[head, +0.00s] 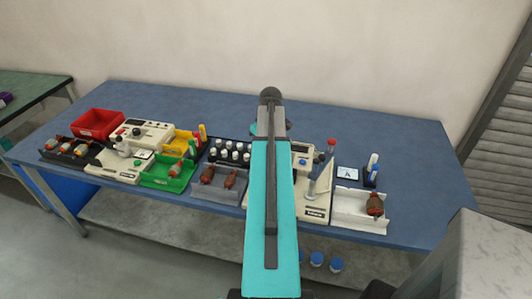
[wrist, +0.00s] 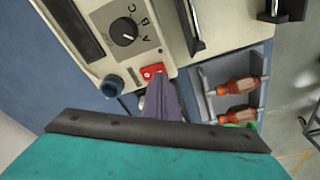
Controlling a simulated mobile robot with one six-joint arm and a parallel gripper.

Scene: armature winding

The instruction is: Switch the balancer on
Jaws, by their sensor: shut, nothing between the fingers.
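The balancer is a cream machine (head: 317,212) at the right of the blue table in the head view, partly hidden behind my teal arm. Its panel (wrist: 142,57) fills the upper left of the wrist view, with a black dial (wrist: 124,32) marked A, B, C and a dark display. A red switch (wrist: 151,71) sits at the panel's lower edge. My gripper (wrist: 158,80) is shut and empty, its tips right at the red switch. I cannot tell whether they touch it. In the head view, the gripper is hidden by the arm.
A grey tray (wrist: 198,93) holding two orange-red armatures lies beside the balancer. A dark blue round knob (wrist: 112,86) is left of my fingers. A white tray (head: 349,213) stands to the right, and a green bin (head: 160,183) and red bin (head: 97,120) to the left.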

